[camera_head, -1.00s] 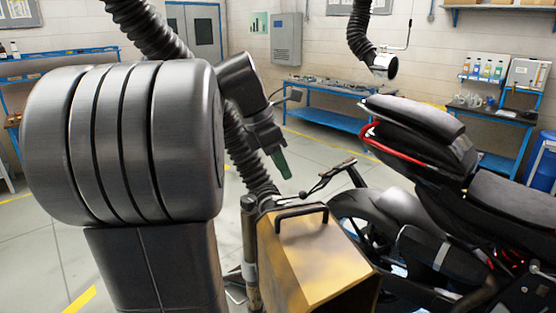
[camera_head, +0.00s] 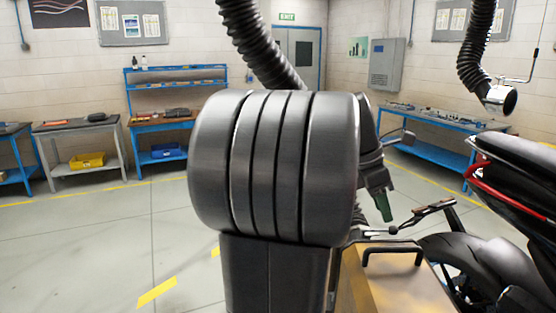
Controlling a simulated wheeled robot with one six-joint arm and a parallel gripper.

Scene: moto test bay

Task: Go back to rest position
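The large grey ribbed joint of my own arm (camera_head: 275,168) fills the middle of the head view. Behind its right side shows a dark end piece, seemingly my gripper (camera_head: 381,195), pointing down with a green tip. It hangs above and left of the motorcycle (camera_head: 505,215), apart from it in the picture. The fingers are too small and partly hidden, so I cannot tell whether they are open or hold anything.
A yellow box-shaped unit with a black handle (camera_head: 395,280) stands at lower right beside the motorcycle. A black hose (camera_head: 487,55) hangs at upper right. Blue workbenches (camera_head: 435,150) line the walls. The floor at left (camera_head: 90,250) is clear.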

